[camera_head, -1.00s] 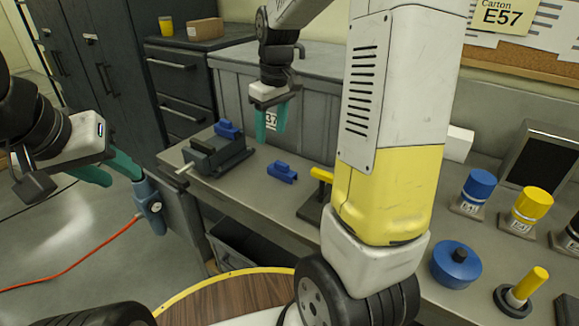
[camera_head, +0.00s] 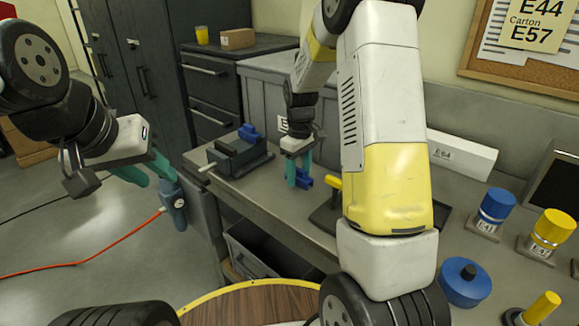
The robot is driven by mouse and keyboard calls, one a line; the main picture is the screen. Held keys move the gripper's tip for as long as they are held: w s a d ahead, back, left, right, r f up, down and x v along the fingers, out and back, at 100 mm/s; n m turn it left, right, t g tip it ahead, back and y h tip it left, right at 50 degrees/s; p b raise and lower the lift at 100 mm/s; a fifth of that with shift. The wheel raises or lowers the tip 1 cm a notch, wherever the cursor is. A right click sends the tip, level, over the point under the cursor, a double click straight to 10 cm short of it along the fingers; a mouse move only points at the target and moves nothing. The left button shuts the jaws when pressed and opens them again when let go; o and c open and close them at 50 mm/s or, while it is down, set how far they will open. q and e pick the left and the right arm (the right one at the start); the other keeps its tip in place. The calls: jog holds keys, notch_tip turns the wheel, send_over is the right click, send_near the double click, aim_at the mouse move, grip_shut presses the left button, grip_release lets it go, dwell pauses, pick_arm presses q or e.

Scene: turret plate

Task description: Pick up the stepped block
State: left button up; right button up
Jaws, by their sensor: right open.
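A small blue stepped block (camera_head: 305,181) lies on the grey workbench, right of the vise, partly hidden behind the fingers of my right gripper. My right gripper (camera_head: 298,175) points down with its teal fingers apart, low over the bench at the block. I cannot tell whether the block is between the fingers or just behind them. My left gripper (camera_head: 147,172) is over the floor at the left, away from the bench, with its teal fingers apart and nothing between them.
A dark vise (camera_head: 240,155) with a blue piece (camera_head: 249,132) stands left of the block. A yellow-handled tool (camera_head: 334,183) is close on the right, partly behind my arm. Blue (camera_head: 495,205) and yellow (camera_head: 551,228) cylinders and a round blue part (camera_head: 464,280) stand further right.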

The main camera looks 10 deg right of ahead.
grip_shut()
dwell(0.4)
